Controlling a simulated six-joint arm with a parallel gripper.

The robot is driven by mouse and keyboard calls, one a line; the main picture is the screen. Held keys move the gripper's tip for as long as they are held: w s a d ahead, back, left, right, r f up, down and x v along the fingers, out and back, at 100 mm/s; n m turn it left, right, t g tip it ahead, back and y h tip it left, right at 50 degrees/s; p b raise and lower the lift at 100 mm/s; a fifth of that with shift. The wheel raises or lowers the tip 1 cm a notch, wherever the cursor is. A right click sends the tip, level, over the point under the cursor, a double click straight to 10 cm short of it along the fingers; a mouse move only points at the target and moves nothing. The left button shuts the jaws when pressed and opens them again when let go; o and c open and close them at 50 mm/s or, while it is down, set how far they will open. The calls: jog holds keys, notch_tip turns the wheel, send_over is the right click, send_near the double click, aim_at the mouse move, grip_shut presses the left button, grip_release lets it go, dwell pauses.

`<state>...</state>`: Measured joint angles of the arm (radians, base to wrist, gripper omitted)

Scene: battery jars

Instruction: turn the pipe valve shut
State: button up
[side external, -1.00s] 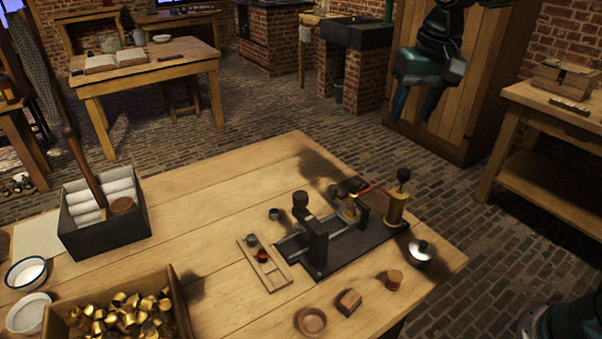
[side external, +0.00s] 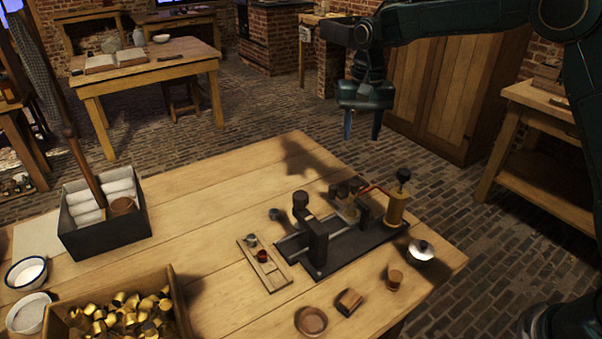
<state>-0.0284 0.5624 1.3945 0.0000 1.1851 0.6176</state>
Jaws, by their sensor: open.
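My gripper (side external: 362,125) hangs open and empty, fingers pointing down, in the air above and behind the far edge of the workbench (side external: 215,215). On the bench at the right stands a brass cylinder (side external: 396,208) with a dark knob (side external: 403,176) on top. A thin reddish pipe or rod (side external: 372,187) runs from it toward small jars (side external: 347,196) on a dark base plate (side external: 365,243). I cannot tell which part is the pipe valve. My gripper is apart from all of these, above and to the left of the cylinder.
A dark upright press-like post (side external: 312,240) stands on the plate, with a small wooden rack (side external: 264,263) left of it. The bench's far middle is clear.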

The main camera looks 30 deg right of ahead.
aim_at(355, 182)
jog(key=shift+f, duration=0.1)
notch_tip(355, 182, down, 14)
jog(key=shift+r, duration=0.25)
dwell(0.5)
jog(key=c, duration=1)
